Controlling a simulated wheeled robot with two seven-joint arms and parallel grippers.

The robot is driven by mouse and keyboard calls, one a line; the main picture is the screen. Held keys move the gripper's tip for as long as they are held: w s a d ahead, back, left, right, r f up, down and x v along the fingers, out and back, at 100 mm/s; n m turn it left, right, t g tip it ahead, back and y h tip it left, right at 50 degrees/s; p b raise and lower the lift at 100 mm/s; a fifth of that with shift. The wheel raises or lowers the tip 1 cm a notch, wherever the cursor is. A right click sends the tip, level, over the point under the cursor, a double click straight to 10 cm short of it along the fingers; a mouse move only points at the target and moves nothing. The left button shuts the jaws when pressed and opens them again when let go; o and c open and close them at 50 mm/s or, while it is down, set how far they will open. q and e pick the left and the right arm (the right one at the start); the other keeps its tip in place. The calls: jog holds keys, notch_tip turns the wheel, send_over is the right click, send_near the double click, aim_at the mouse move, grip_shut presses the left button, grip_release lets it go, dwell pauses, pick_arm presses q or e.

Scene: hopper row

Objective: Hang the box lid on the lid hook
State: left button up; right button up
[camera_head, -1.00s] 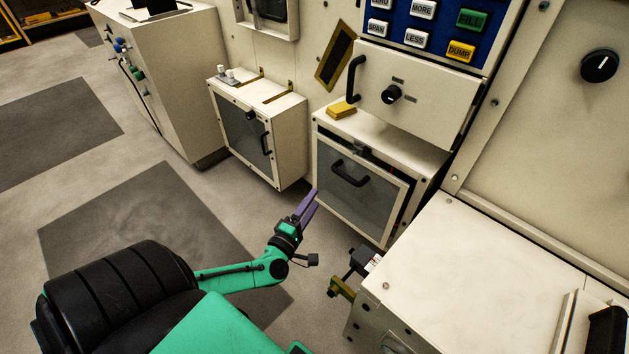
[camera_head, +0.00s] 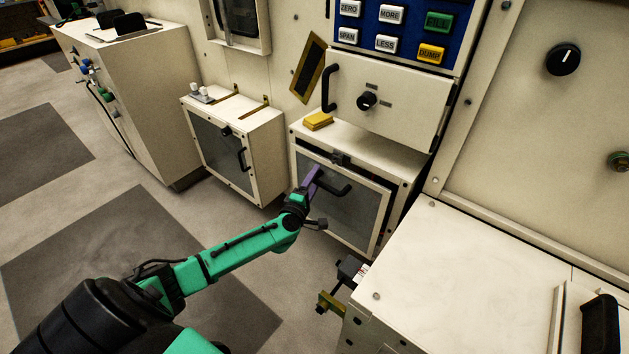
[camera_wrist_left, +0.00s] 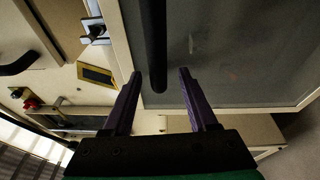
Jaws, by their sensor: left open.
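The box lid (camera_head: 345,212) is a pale-framed grey panel with a black bar handle (camera_head: 335,190) on the front of the right-hand low box; a dark gap shows along its upper right edge. My left gripper (camera_head: 313,181) is at the handle's left part, its purple fingers open. In the left wrist view the fingers (camera_wrist_left: 160,78) stand on either side of the black handle bar (camera_wrist_left: 153,40), with the grey lid panel (camera_wrist_left: 240,50) behind. No gap is closed on the bar. I cannot make out which part is the lid hook.
A second low box (camera_head: 225,155) with its own handle stands to the left. A yellow block (camera_head: 318,121) lies on top of the right-hand box. A pale bench top (camera_head: 450,270) and a black-and-brass fitting (camera_head: 328,302) bound the right. Open floor lies left.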

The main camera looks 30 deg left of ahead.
pick_arm(q)
grip_shut()
jog(key=shift+r, duration=0.15)
dwell(2.7)
